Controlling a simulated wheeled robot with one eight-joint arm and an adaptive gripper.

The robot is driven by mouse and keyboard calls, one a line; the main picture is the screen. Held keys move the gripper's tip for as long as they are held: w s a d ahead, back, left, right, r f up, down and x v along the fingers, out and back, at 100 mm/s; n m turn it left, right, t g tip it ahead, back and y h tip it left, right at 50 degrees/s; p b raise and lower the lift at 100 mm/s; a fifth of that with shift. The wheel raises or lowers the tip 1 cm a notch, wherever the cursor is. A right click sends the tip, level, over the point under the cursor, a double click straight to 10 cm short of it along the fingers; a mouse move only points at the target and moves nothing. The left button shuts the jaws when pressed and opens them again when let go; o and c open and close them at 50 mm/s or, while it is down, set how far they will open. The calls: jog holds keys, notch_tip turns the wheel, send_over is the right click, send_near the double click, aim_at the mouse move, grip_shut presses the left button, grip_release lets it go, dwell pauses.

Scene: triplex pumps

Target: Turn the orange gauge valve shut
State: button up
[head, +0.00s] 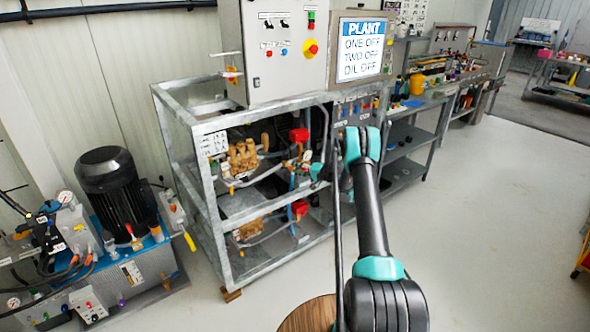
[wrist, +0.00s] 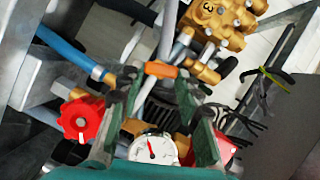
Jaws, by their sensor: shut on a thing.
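In the wrist view the orange gauge valve (wrist: 160,70) shows as a short orange handle lying crosswise between my fingertips. My gripper (wrist: 157,80) is shut on it, one finger at each end of the handle. A white round pressure gauge (wrist: 152,149) with a red needle sits below, between the fingers. In the head view my gripper (head: 318,171) reaches into the right side of the grey pump frame. The orange handle is too small and hidden to make out there.
A red knob (wrist: 80,119) is left of my fingers, with a blue hose (wrist: 65,47) above it. A brass pump (wrist: 222,22) is at the top right. In the head view the metal frame (head: 215,215) surrounds the pumps; open floor (head: 480,220) lies to the right.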

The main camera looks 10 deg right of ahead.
jog(key=shift+d+f+m+t+y, duration=0.15)
jog(key=shift+m+y, duration=0.2)
jog(key=shift+m, duration=0.45)
jog(key=shift+a+f+m+t+y, duration=0.15)
jog(key=shift+m+y, duration=0.2)
jog(key=shift+m, duration=0.45)
jog(key=shift+d, duration=0.1)
jog(key=o, duration=1.2)
jog(key=shift+c, duration=0.2)
jog(key=shift+d, duration=0.1)
jog(key=v, duration=1.1)
jog(key=shift+s+d, duration=0.25)
jog(key=shift+d, duration=0.05)
